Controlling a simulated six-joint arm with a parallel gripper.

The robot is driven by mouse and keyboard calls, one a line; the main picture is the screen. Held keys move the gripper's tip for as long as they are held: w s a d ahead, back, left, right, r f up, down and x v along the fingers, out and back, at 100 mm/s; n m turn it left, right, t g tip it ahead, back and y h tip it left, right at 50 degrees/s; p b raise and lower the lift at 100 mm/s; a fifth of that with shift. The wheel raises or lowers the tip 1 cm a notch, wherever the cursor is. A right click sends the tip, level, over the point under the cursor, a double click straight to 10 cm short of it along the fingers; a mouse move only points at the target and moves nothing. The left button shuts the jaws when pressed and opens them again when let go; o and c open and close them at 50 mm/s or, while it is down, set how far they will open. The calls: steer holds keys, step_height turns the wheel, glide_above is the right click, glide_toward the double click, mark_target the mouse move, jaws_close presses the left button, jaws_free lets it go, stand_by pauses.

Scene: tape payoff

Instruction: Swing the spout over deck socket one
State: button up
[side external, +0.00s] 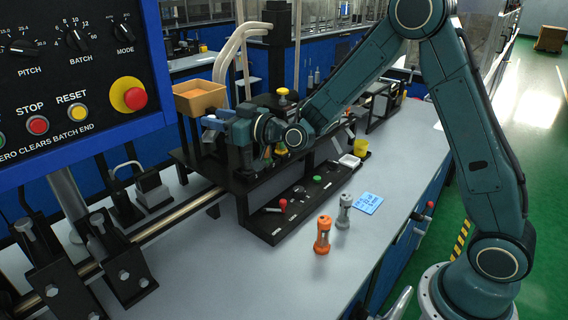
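My arm reaches in from the right, and its wrist is low over the black bench fixture (262,215). My gripper (243,158) is at the wrist's left end, dark against the fixture's raised shelf. It is too small and dark to tell whether its fingers are open or hold anything. I cannot pick out the spout with certainty; the wrist covers part of the shelf. Deck socket one is also not identifiable. The fixture's lower front deck carries a red-knobbed lever (283,204), a green button (317,179) and small labels too small to read.
An orange bin (200,97) stands behind the wrist. An orange cylinder (322,235) and a grey cylinder (344,210) stand upright in front, near a blue note (368,203). A yellow cup (361,148) and white tray (348,161) sit to the right. A control panel (75,80) fills the upper left.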

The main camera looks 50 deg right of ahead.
steer(key=shift+x, duration=1.25)
jaws_close()
